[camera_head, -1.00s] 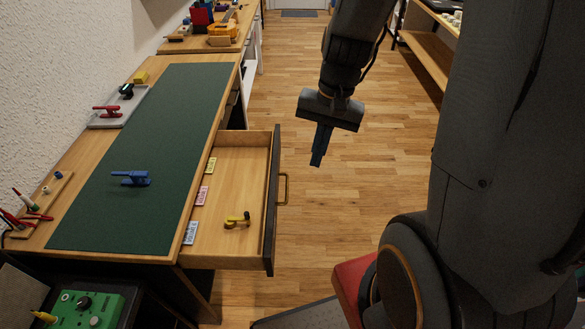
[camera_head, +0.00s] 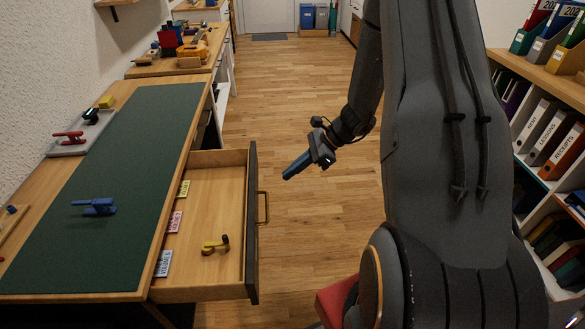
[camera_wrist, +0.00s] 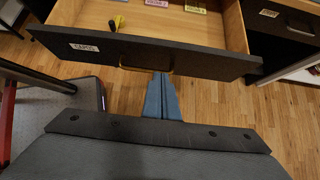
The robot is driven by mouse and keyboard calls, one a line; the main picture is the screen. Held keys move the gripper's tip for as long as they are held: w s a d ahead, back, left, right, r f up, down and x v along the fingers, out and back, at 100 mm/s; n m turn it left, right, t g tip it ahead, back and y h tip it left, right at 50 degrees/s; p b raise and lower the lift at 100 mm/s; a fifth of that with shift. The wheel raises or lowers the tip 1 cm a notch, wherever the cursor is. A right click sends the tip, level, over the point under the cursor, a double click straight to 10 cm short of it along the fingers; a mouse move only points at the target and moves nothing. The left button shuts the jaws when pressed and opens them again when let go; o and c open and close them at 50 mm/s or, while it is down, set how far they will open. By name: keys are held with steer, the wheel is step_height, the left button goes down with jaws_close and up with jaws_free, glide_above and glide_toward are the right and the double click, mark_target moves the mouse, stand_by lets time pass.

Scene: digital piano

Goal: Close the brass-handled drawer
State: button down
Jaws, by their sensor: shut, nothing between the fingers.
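The drawer (camera_head: 250,225) stands pulled out from the workbench, with a dark front and a brass handle (camera_head: 263,207) facing right. Inside lie a yellow clamp-like object (camera_head: 215,245) and several labelled cards along its left side. My gripper (camera_head: 289,175) is shut and empty, to the right of the drawer front and apart from it in the head view. In the wrist view the shut blue fingers (camera_wrist: 163,80) point toward the drawer front (camera_wrist: 200,59), by the handle (camera_wrist: 135,69). Whether they touch the handle there I cannot tell.
The workbench has a green mat (camera_head: 110,170) with a blue clamp-like object (camera_head: 94,206) on it. A grey tray (camera_head: 70,146) holds a red one. Shelves with binders (camera_head: 555,140) stand at the right. Open wooden floor (camera_head: 300,90) lies between.

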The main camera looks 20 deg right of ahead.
steer(key=x, duration=0.5)
steer(key=p, duration=0.2)
glide_above(266, 198)
steer(key=shift+s+f, duration=0.1)
steer(key=shift+f, duration=0.35)
